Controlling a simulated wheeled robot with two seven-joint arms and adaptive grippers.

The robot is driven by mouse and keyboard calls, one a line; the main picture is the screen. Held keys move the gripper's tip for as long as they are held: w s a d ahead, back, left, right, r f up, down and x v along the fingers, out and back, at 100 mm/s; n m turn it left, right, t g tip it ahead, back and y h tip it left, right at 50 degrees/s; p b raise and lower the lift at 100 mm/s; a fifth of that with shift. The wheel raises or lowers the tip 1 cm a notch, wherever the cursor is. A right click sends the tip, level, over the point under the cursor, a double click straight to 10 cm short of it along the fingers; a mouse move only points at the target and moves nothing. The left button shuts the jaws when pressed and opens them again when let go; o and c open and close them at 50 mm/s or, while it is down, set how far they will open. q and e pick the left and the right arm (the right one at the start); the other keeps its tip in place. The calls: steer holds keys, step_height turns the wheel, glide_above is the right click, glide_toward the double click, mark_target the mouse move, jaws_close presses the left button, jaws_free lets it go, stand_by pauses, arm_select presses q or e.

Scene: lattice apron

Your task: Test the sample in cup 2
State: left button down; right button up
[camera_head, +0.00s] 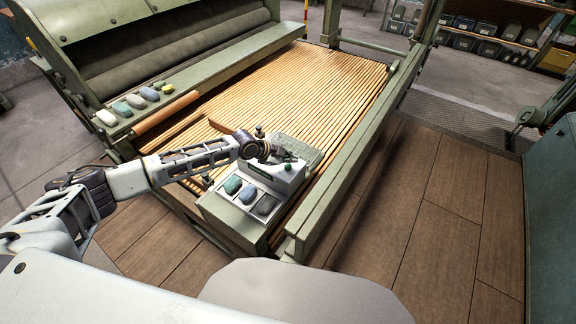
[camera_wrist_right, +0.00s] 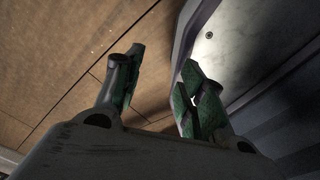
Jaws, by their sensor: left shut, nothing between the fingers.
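A small white device (camera_head: 283,172) with a green panel stands on the near end of the slatted bed. In front of it is a light tray (camera_head: 250,207) with three compartments. These hold a green lump (camera_head: 233,184), a blue-grey lump (camera_head: 249,194) and a dark grey lump (camera_head: 266,205). I cannot read any cup number. My left gripper (camera_head: 278,155) is shut and empty, over the device's upper left part; I cannot tell if it touches. My right gripper (camera_wrist_right: 162,75) shows in the right wrist view, its green-padded fingers apart with nothing between them.
The slatted bed (camera_head: 290,85) lies between green metal rails (camera_head: 355,150). Several coloured lumps (camera_head: 134,101) lie on the left ledge beside a wooden roller (camera_head: 166,114). Shelves with dark containers (camera_head: 488,45) stand at the back right. The wooden floor (camera_head: 440,205) at right is clear.

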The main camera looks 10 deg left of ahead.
mark_target(289, 168)
arm_select(q)
steer(key=shift+r+p, duration=0.4)
steer(key=shift+r, duration=0.3)
steer(key=shift+r+p, duration=0.8)
steer(key=shift+r, duration=0.25)
steer(key=shift+r+p, duration=0.3)
steer(key=shift+r, duration=0.2)
arm_select(e)
step_height(289, 168, up, 4)
steer(key=shift+f, duration=0.25)
steer(key=shift+s, duration=0.2)
